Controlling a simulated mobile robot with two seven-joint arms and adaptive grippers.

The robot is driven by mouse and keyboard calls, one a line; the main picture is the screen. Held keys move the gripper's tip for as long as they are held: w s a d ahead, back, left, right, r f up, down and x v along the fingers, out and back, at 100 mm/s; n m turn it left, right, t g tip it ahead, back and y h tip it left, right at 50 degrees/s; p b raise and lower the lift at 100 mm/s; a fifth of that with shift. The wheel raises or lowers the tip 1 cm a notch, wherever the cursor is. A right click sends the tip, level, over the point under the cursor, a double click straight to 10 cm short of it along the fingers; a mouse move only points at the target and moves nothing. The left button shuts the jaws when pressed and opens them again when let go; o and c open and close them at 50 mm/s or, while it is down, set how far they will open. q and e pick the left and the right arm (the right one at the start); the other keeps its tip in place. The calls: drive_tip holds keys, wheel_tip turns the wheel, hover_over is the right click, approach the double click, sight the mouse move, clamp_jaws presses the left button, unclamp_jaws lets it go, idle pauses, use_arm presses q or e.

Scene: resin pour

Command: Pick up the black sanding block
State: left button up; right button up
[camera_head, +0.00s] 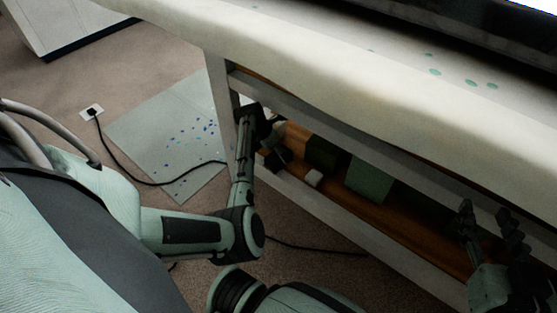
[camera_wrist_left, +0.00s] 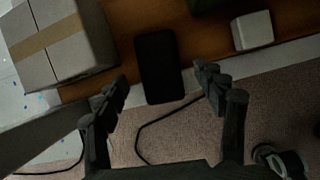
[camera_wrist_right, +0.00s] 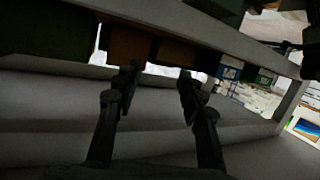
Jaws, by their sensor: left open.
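The black sanding block (camera_wrist_left: 158,66) lies flat on the wooden lower shelf, near its front edge, in the left wrist view. My left gripper (camera_wrist_left: 160,86) is open, with its fingers apart on either side of the block's near end; I cannot tell the remaining height, and it holds nothing. In the head view my left gripper (camera_head: 268,132) reaches in at the left end of the shelf, where the block is hard to make out among dark shapes. My right gripper (camera_wrist_right: 159,82) is open and empty, facing the bench side; it also shows at the lower right of the head view (camera_head: 488,222).
A taped cardboard box (camera_wrist_left: 65,45) stands left of the block. A small white block (camera_wrist_left: 252,30) lies to its right. Green boxes (camera_head: 369,181) stand farther along the shelf (camera_head: 415,232). The bench top (camera_head: 370,85) overhangs the shelf. A black cable (camera_head: 150,184) crosses the floor.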

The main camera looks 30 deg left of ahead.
use_arm(q)
drive_tip(key=shift+b+x, duration=0.8)
drive_tip(key=shift+w+f+b, duration=0.15)
drive_tip(key=shift+f+b, duration=0.3)
drive_tip(key=shift+b, duration=0.15)
drive_tip(key=c, duration=1.2)
use_arm(e)
drive_tip(key=s+a+r+t+y, duration=0.1)
drive_tip(key=a+r+t+y, duration=0.1)
drive_tip(key=r, duration=0.4)
drive_tip(key=s+a+r+t+y, duration=0.1)
drive_tip(key=a+r+t, duration=0.1)
drive_tip(key=r+t, duration=0.3)
wheel_tip(320, 180, up, 2)
drive_tip(key=shift+a+r+y, duration=0.1)
drive_tip(key=shift+a+y, duration=0.25)
drive_tip(key=shift+y, duration=0.05)
use_arm(q)
drive_tip(key=shift+c, duration=0.2)
use_arm(e)
drive_tip(key=shift+w, duration=0.1)
